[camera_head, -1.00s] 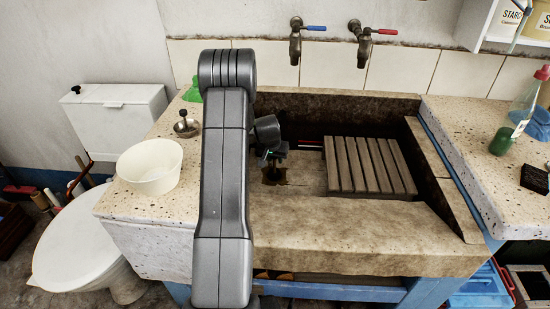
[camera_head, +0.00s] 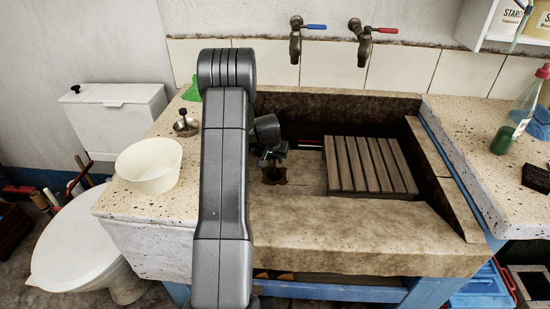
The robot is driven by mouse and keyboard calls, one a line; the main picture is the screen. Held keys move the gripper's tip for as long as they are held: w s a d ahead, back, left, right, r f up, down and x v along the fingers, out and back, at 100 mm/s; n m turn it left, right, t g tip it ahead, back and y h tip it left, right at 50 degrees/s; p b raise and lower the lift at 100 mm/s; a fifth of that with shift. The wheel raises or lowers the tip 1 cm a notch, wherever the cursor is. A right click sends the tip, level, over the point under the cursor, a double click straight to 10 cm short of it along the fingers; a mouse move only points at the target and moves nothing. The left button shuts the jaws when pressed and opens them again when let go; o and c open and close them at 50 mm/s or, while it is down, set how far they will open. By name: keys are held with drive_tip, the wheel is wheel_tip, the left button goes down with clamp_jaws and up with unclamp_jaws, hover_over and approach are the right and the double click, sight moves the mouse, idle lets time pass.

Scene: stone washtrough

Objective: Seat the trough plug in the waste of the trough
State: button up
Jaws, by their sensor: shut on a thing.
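My gripper (camera_head: 272,157) is low inside the stone trough (camera_head: 340,235), at its left end, partly hidden behind my arm. It is shut on a small dark thing, taken to be the trough plug (camera_head: 273,170), which shows only as a dark shape below the jaws. The waste (camera_head: 274,181) is a dark hole with a brown stained edge in the trough floor, right below the jaws. The plug looks over or at the hole; I cannot tell whether it touches or is level.
A slatted wooden rack (camera_head: 370,165) stands right of the waste. A metal strainer-like piece with a black knob (camera_head: 186,126) and a cream bowl (camera_head: 149,167) sit on the left ledge. Two taps (camera_head: 295,45) are on the wall above. A bottle (camera_head: 515,120) stands on the right ledge.

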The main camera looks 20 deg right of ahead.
drive_tip(key=shift+f+b, duration=0.8)
drive_tip(key=shift+f, duration=0.05)
idle(0.3)
drive_tip(key=o, duration=2)
drive_tip(key=shift+c, duration=0.2)
drive_tip(key=shift+r+p, duration=2.55)
drive_tip(key=shift+r, duration=2.5)
drive_tip(key=shift+f, duration=0.15)
wheel_tip(320, 180, down, 9)
drive_tip(key=b, duration=0.4)
drive_tip(key=shift+b, duration=0.3)
